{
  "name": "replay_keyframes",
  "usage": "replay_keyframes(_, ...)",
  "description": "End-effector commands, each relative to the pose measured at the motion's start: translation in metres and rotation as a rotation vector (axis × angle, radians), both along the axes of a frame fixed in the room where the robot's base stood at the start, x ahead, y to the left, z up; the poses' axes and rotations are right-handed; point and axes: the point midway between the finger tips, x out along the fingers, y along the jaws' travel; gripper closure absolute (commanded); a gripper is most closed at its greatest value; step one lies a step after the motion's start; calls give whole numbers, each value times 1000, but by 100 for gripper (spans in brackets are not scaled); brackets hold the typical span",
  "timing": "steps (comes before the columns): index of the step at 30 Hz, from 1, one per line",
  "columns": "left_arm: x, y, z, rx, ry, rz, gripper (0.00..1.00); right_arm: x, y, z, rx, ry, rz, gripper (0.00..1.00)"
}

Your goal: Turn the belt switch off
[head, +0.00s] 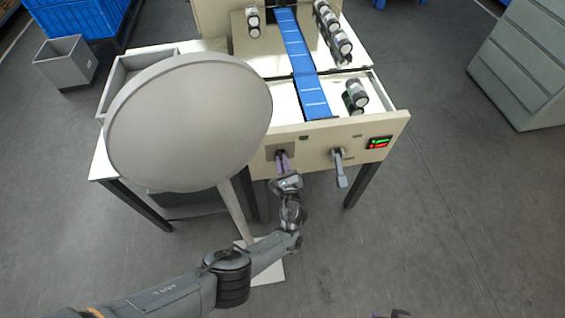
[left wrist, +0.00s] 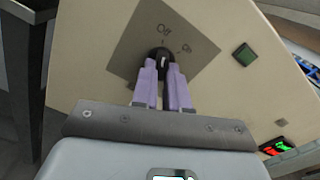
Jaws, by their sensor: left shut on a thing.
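The belt switch is a black round knob (left wrist: 161,56) with a white mark, on a grey square plate (left wrist: 187,31) marked "Off" and "On". In the left wrist view the white mark points roughly up, nearer the "Off" label than the "On" label, though it is small. My left gripper (left wrist: 165,72) has purple fingers shut on the knob. In the head view my left gripper (head: 281,158) reaches the plate on the machine's front panel, and its fingers hide the knob. A dark piece with purple at the bottom edge (head: 391,313) seems to be my right gripper, mostly cut off.
A large round grey disc (head: 188,120) stands left of my gripper. A blue belt (head: 294,45) runs across the machine top.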

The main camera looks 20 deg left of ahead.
Motion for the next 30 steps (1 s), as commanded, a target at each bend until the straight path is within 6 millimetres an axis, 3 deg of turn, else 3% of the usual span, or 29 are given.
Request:
replay_keyframes(23, 1, 0, 1, -102, -63, 0, 100, 0, 0, -2, 0, 0, 0, 57)
replay_keyframes(24, 1, 0, 1, -102, -63, 0, 85, 0, 0, -2, 1, 0, -1, 57)
replay_keyframes(29, 0, 0, 1, -102, -61, 0, 61, 0, 1, -2, 4, 1, -2, 57)
replay_keyframes(30, 1, 0, 1, -102, -61, 0, 61, 0, 1, -2, 4, 1, -3, 57)
